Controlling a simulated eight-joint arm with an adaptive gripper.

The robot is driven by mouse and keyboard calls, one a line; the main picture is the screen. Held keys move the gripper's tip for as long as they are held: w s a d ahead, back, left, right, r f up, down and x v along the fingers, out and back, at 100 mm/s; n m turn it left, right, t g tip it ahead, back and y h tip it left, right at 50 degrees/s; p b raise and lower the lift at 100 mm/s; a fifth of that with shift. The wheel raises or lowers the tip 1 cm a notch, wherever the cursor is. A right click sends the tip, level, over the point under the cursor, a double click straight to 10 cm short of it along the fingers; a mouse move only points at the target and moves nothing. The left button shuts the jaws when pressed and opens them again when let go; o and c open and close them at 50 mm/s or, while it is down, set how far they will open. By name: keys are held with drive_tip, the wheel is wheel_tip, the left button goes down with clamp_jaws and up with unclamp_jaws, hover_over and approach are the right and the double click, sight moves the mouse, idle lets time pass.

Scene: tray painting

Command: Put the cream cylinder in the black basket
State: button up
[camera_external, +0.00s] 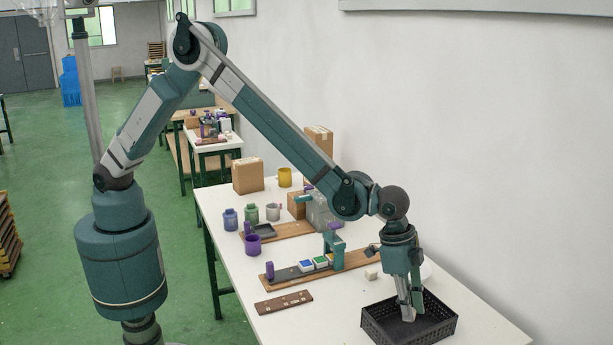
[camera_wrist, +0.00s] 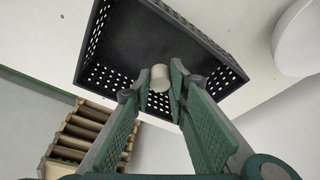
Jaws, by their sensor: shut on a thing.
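The black basket (camera_external: 438,331) stands on the near right end of the white table. In the wrist view its dark floor and perforated walls (camera_wrist: 135,38) fill the top middle. My gripper (camera_external: 411,314) points down into the basket's opening in the external view. In the wrist view the fingertips (camera_wrist: 158,84) are closed on the cream cylinder (camera_wrist: 160,74), which shows against the basket's interior. The fingers hide the cylinder in the external view. I cannot tell whether the cylinder touches the basket floor.
A small cream block (camera_external: 371,273) lies behind the basket. A white round thing (camera_external: 427,270) is partly hidden behind my gripper and shows in the wrist view (camera_wrist: 302,40). A brown strip (camera_external: 284,302) and a wooden board (camera_external: 355,260) lie to the left.

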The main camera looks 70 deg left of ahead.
sight(406, 329)
drive_tip(key=shift+f, duration=1.85)
drive_tip(key=shift+f+b, duration=0.15)
drive_tip(key=shift+b, duration=0.2)
drive_tip(key=o, duration=0.7)
drive_tip(key=shift+p+v, duration=0.65)
drive_tip(key=shift+v, duration=5.5)
drive_tip(key=shift+w, duration=0.1)
